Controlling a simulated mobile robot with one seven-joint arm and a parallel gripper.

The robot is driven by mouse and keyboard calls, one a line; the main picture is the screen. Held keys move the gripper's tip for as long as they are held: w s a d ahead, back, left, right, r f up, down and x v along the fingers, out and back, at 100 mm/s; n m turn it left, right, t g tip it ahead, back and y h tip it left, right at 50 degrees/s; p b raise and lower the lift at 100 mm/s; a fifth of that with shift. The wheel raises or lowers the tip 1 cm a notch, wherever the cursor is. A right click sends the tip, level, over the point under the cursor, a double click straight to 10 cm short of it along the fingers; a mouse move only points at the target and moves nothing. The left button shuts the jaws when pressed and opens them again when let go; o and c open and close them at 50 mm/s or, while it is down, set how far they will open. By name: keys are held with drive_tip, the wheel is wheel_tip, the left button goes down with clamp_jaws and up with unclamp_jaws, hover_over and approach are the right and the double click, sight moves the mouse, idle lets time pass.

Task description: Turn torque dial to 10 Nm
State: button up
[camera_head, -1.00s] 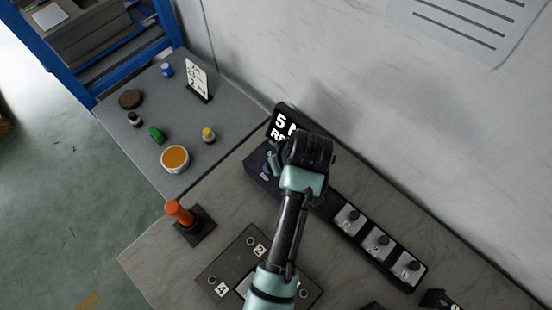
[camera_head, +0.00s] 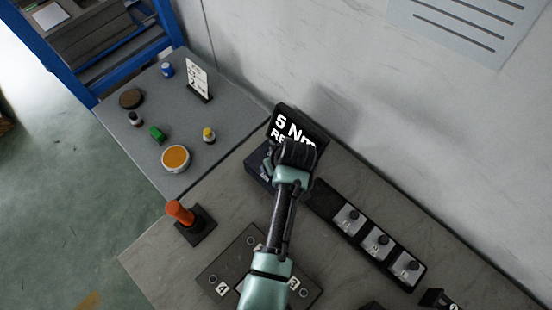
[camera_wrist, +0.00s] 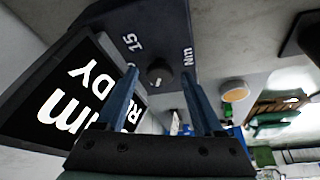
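The torque display (camera_head: 290,123) stands at the back of the bench and reads "5 Nm", with a second line starting "RE" partly hidden by my wrist. In the wrist view the display (camera_wrist: 62,108) shows "READY" in part. The dark dial box (camera_head: 257,170) sits in front of the display. In the wrist view its round black dial (camera_wrist: 160,72) shows near the marks "15" and "Nm". My gripper (camera_wrist: 160,80) is open, its two blue fingers on either side of the dial in the picture. I cannot tell whether they touch it. My wrist hides the dial in the head view.
A black strip with several grey numbered blocks (camera_head: 376,243) runs right of the dial box. An orange-red handle (camera_head: 180,212) stands upright at front left. A numbered plate (camera_head: 228,273) lies under my arm. A grey side table (camera_head: 190,140) holds small containers. A wall stands behind.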

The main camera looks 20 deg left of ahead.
clamp_jaws()
drive_tip(key=shift+m, duration=0.3)
drive_tip(key=m, duration=0.1)
drive_tip(key=m+h+p, duration=0.1)
drive_tip(key=shift+s+a+r+m+t+p, duration=0.1)
drive_tip(key=shift+a+m+t+p, duration=0.05)
drive_tip(key=shift+m+t+p, duration=0.15)
drive_tip(key=m+h, duration=0.1)
drive_tip(key=m, duration=0.1)
drive_tip(key=shift+a+m+t+p, duration=0.1)
drive_tip(key=shift+m+t+p, duration=0.2)
drive_tip(key=shift+m, duration=0.1)
drive_tip(key=m, duration=0.2)
drive_tip(key=m+h, duration=0.2)
drive_tip(key=m, duration=0.1)
drive_tip(key=shift+a+m+b, duration=0.25)
drive_tip(key=shift+m+b, duration=0.05)
drive_tip(key=shift+b, duration=0.1)
drive_tip(key=shift+m, duration=0.3)
drive_tip(key=shift+o, duration=0.8)
unclamp_jaws()
